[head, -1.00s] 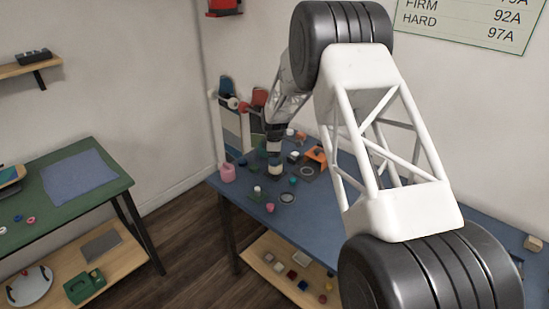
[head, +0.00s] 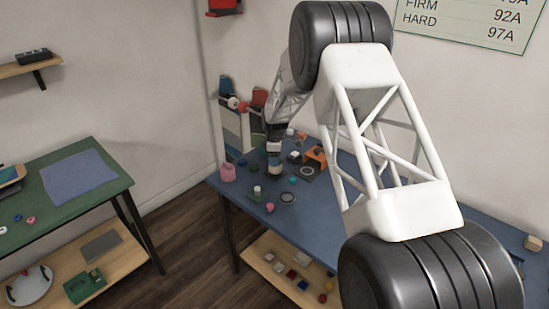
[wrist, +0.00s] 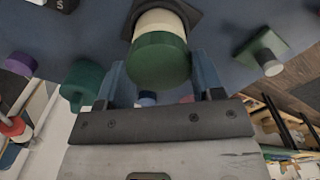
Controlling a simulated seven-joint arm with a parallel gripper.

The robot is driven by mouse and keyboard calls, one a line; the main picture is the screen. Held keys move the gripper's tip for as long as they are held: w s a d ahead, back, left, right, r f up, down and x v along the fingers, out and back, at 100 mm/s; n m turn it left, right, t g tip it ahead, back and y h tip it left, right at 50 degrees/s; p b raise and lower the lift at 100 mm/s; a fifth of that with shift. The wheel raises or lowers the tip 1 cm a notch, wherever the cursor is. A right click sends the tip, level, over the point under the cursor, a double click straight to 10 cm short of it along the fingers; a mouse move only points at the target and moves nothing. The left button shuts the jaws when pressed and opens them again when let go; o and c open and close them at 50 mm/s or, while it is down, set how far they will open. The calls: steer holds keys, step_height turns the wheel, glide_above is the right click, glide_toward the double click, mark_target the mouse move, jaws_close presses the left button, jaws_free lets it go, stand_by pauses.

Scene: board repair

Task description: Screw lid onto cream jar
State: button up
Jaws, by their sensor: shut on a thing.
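The cream jar (wrist: 160,20) is a pale cylinder upright in a dark square holder (wrist: 195,10) on the blue bench. The green lid (wrist: 162,60) is a thick round disc over the jar's top, apparently touching it. I cannot tell whether the threads are engaged. My gripper (wrist: 160,72) is shut on the lid, one finger on each side. In the head view, my gripper (head: 275,152) is low over the far left part of the bench, and the lid and jar are small and partly hidden there.
A green knob (wrist: 85,82), a purple cylinder (wrist: 18,64) and a green block with a pale peg (wrist: 262,52) stand nearby.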

steer(key=shift+f, duration=0.1)
stand_by(0.5)
stand_by(0.3)
steer(key=o, duration=1)
steer(key=shift+c, duration=0.6)
